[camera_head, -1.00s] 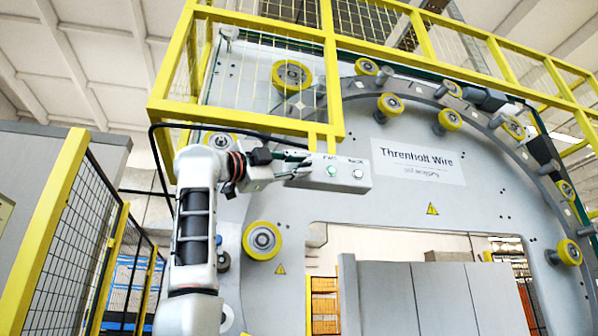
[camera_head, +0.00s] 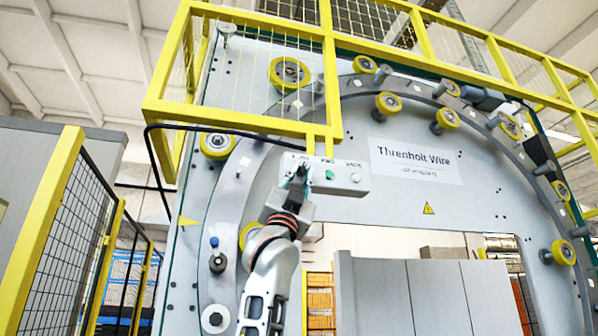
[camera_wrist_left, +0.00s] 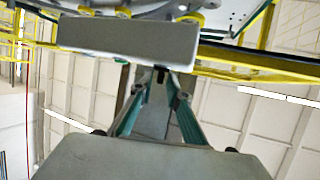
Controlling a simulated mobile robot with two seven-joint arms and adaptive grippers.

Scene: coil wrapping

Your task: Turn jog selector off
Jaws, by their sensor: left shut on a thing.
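A grey control box (camera_head: 342,187) hangs below the yellow railing on the machine's front. It carries a green button (camera_head: 330,174) and a pale button (camera_head: 355,178) under small labels. My left gripper (camera_head: 299,174) comes up from below to the left end of the box, left of the green button. It is shut on the jog selector there, and its fingers mostly hide the selector, so its setting cannot be read. In the left wrist view the fingers (camera_wrist_left: 160,80) converge just below the box (camera_wrist_left: 130,40). My right gripper is in neither view.
The big ring machine (camera_head: 420,215) with yellow rollers (camera_head: 290,73) fills the background. A yellow railing (camera_head: 240,122) runs just above the box, and a black cable (camera_head: 165,127) loops to its left. A yellow-framed mesh fence (camera_head: 75,215) stands at left.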

